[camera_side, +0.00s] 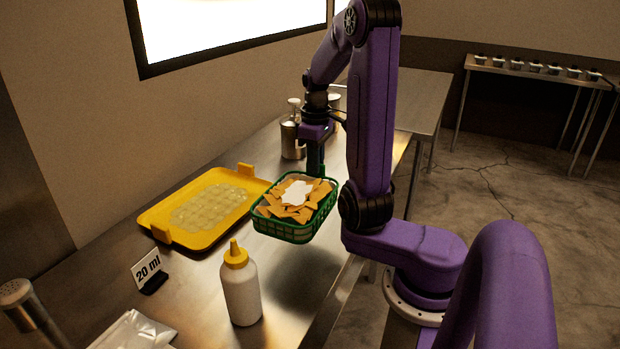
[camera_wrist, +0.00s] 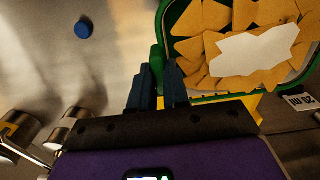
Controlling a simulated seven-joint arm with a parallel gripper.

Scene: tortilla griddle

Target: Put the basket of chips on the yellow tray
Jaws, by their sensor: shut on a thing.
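The basket of chips (camera_side: 296,233) is a green mesh basket with orange chips and a white patch on top; it also shows in the wrist view (camera_wrist: 185,83). My gripper (camera_side: 318,172) is shut on its far rim, and the gripper's fingers (camera_wrist: 160,72) show beside the green rim in the wrist view. The basket appears held a little above the steel table, right of the yellow tray. The yellow tray (camera_side: 160,212) lies on the table with a pale greenish patterned patch in its middle and raised handles at two ends. A strip of it shows behind the basket in the wrist view.
A white bottle with a yellow cap (camera_side: 241,288) stands in front of the basket. A "20 ml" sign (camera_side: 147,266) stands near the tray's front. Metal containers (camera_side: 293,137) stand at the back. A silver packet (camera_side: 134,331) lies at the front left.

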